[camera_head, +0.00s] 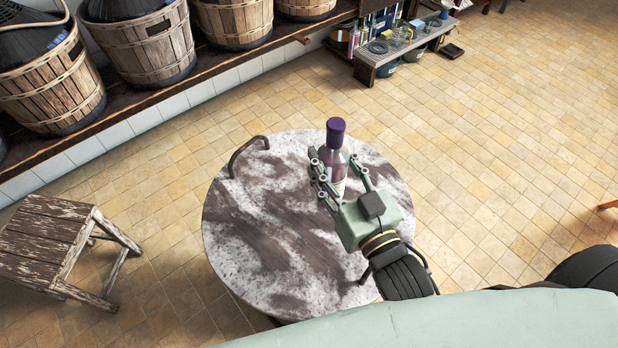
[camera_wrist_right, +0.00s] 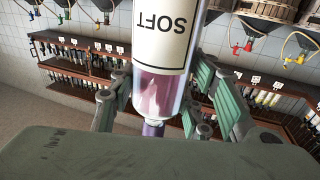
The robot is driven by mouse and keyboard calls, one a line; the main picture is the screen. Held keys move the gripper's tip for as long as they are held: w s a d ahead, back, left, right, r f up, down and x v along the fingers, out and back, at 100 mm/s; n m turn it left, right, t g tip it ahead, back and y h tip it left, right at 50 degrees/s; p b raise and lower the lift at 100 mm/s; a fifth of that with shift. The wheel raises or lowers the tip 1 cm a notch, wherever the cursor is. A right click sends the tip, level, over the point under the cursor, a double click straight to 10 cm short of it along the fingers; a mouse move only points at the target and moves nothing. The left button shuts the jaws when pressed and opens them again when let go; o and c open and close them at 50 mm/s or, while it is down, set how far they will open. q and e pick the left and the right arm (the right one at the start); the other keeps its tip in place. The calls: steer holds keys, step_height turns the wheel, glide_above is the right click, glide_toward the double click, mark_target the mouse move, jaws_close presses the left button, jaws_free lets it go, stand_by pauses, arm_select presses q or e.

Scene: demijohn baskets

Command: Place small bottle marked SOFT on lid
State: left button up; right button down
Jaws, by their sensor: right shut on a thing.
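The right gripper's green fingers (camera_wrist_right: 163,108) are shut around the bottle. The bottle is over the far right part of a round lid (camera_head: 260,240) with a mottled white and brown top and a dark handle (camera_head: 248,152) at its far left. My left gripper is not in view.
A worn wooden stool (camera_head: 45,235) stands left of the lid. Wooden baskets with demijohns (camera_head: 150,45) line a shelf at the upper left. A low slatted bench (camera_head: 395,55) with several bottles and tools stands at the back. Most of the lid's top is clear.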

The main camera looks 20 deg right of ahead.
steer(key=w+a+f, duration=0.3)
steer(key=f, duration=0.3)
steer(key=shift+w+a+f, duration=0.35)
steer(key=shift+f, duration=0.1)
steer(key=c, duration=0.9)
jaws_free()
steer(key=shift+s+f, duration=0.1)
steer(key=shift+f, duration=0.1)
steer(key=shift+c, duration=0.2)
steer(key=s+d+b, duration=0.1)
steer(key=s+b, duration=0.1)
steer(key=s, duration=1)
steer(key=shift+d, duration=0.25)
